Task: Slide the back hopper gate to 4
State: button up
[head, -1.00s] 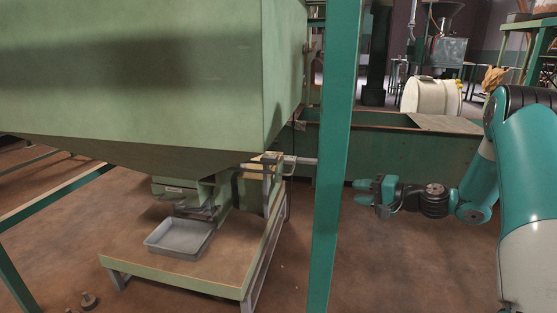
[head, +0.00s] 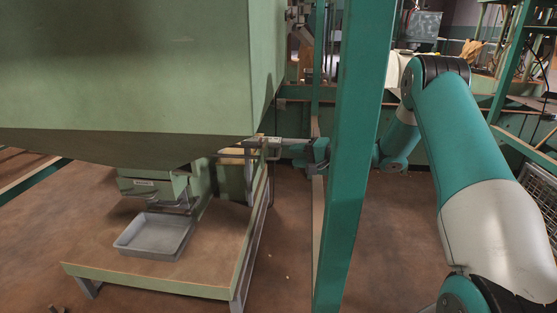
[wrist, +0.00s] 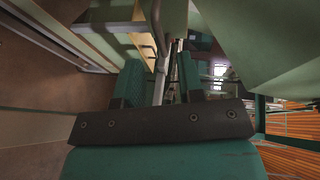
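The big pale green hopper (head: 125,70) fills the upper left of the head view. A grey metal rod with a bracket (head: 272,145) sticks out to the right from under its lower right corner. My teal gripper (head: 298,152) is at the right end of this rod, partly behind the green post. In the wrist view my gripper (wrist: 158,70) is open, its two fingers apart, with the metal rod (wrist: 159,50) running between them. Gaps show on both sides of the rod. No gate scale or number is legible.
A green upright post (head: 352,150) stands in front of my wrist, between it and the camera. A grey tray (head: 155,235) sits on the low wooden platform (head: 215,270) under the hopper's spout. Brown floor right of the platform is clear.

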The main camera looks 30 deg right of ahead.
aim_at(279, 153)
jog(key=b+x, duration=0.1)
jog(key=x, duration=0.5)
jog(key=shift+w+a+b, duration=0.15)
jog(key=shift+w+b, duration=0.15)
grip_shut()
